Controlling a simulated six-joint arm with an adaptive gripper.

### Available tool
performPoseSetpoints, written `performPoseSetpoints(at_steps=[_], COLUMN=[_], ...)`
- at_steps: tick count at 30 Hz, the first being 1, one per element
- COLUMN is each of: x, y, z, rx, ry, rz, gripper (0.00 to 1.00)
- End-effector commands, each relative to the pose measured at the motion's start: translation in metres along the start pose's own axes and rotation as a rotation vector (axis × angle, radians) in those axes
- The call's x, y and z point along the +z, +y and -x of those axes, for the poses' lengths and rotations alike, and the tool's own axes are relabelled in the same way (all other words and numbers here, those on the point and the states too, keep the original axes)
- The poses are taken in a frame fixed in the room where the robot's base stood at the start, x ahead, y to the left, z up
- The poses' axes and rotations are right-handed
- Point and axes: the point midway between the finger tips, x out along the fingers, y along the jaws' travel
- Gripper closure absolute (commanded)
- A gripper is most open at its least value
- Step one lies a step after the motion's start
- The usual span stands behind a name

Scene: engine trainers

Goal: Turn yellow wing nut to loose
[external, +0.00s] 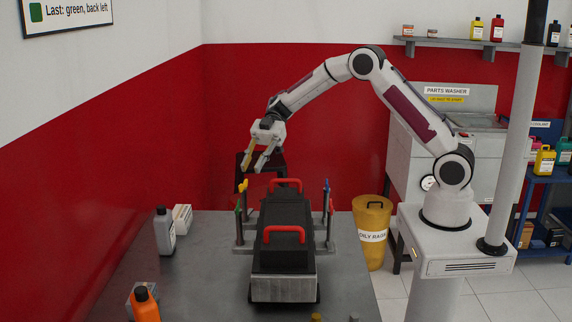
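The yellow wing nut (243,186) sits on top of the back left post beside the dark engine trainer (285,225). It is small, and I cannot tell its exact angle. A green wing nut (238,206) is on the front left post, a blue one (326,185) on the back right post and a red one (331,205) on the front right post. My gripper (254,170) is above the yellow wing nut and slightly right of it in the picture, apart from it. Its fingers are spread, with nothing visible between them.
Two red handles (285,235) rise from the trainer's top. A grey bottle (164,232), a white box (182,218) and an orange bottle (145,304) stand on the left of the bench (205,270). A yellow oily rags bin (374,220) is right of the bench. A sign reads "Last: green, back left".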

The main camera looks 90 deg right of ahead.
Motion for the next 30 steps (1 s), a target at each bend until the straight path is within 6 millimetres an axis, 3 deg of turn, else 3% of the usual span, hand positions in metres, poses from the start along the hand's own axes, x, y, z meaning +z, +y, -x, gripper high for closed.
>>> performPoseSetpoints(at_steps=[14, 30], x=[0.000, 0.000], y=[0.000, 0.000], z=[-0.006, -0.062], rx=[-0.001, -0.002], ry=[0.000, 0.000], rz=[0.001, 0.001], gripper=[0.79, 0.79])
